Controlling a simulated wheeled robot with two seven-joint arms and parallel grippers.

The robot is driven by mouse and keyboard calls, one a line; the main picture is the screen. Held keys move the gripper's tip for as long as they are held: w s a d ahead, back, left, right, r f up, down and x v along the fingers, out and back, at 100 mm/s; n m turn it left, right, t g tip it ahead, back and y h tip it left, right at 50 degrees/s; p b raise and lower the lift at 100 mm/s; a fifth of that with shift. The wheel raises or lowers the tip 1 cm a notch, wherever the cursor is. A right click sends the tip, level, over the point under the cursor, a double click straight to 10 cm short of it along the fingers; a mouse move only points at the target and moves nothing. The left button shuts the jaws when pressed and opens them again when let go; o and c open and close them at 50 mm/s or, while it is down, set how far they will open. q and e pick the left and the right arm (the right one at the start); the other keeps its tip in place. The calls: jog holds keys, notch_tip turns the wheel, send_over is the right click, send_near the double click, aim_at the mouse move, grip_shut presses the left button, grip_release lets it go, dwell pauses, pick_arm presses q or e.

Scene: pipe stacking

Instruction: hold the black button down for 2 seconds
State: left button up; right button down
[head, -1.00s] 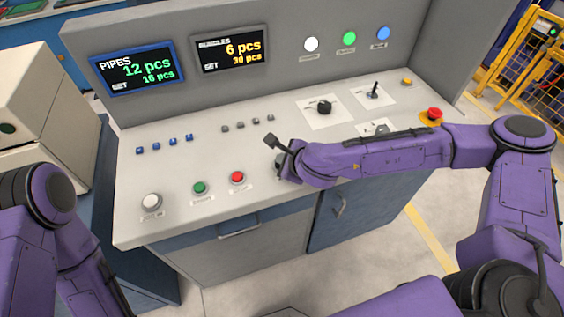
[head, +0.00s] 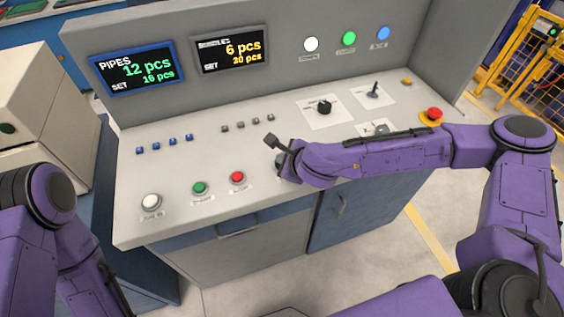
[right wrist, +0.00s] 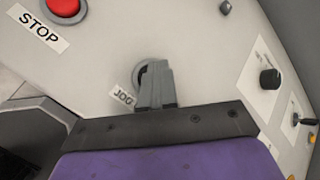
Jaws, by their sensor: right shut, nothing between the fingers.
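My right gripper (head: 281,166) is shut and empty, over the front of the panel just right of the red button. In the right wrist view its closed fingertips (right wrist: 156,68) are over the black button (right wrist: 142,76), beside a label that seems to read JOG. Only a dark edge and part of the button's ring show past the fingers. The fingertips seem to be on it, but I cannot tell how far it is pressed. In the head view the arm and gripper largely hide this button. My left gripper is out of view; only its arm shows at the left.
A red STOP button (right wrist: 63,6) sits beside the black one, with green (head: 200,188) and white (head: 151,201) buttons farther left. A selector knob (head: 324,107), a lever (head: 374,90) and a red emergency button (head: 434,114) stand behind or right of my right arm.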

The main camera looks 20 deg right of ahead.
dwell(0.5)
jog(key=shift+r+p, duration=0.8)
jog(key=shift+r, duration=0.1)
notch_tip(320, 180, up, 5)
jog(key=p, duration=0.5)
dwell(0.4)
